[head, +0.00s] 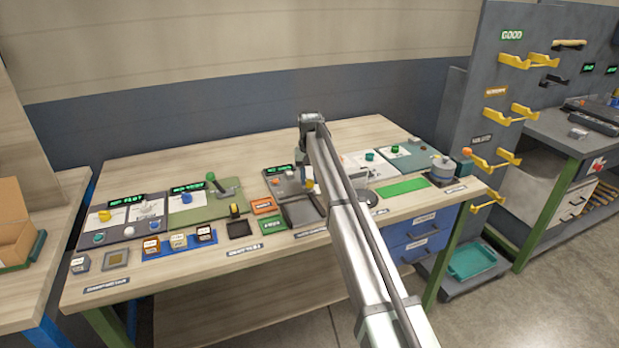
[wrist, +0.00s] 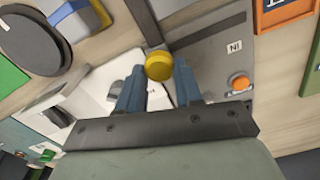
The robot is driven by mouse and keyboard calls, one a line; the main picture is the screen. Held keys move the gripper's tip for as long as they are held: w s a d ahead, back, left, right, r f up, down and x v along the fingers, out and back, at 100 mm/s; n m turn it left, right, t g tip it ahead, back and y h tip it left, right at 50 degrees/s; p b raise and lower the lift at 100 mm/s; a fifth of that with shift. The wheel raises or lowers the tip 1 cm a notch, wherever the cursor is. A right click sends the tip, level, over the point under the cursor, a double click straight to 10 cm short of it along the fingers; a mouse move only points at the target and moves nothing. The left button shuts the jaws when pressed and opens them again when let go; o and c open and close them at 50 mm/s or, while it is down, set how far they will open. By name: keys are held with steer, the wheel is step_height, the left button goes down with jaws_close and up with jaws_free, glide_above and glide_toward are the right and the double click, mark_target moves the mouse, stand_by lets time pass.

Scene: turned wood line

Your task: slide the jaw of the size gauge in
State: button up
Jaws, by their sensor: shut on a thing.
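The size gauge is a grey panel (head: 272,178) near the back middle of the bench, with a dark display behind it; in the wrist view its grey face (wrist: 220,52) carries an upside-down "IN" mark. My gripper (wrist: 160,85) has its two blue-grey fingers on either side of a round yellow knob (wrist: 158,66), shut on it. The knob also shows in the head view (head: 309,184), just beside my arm. I take it to be the jaw's handle; the jaw itself is not clearly seen. An orange knob (wrist: 240,82) stands on the panel to the right.
A dark tray (head: 302,212) lies in front of the gauge. A green panel with a lever (head: 222,190) stands farther left. My arm hides part of the bench to the right.

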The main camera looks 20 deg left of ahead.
jaws_close()
steer(key=s+a, duration=0.7)
steer(key=shift+a, duration=0.1)
steer(key=shift+o, duration=1.8)
jaws_free()
steer(key=shift+s, duration=0.1)
steer(key=o, duration=0.3)
step_height(320, 180, up, 14)
steer(key=shift+f, duration=0.1)
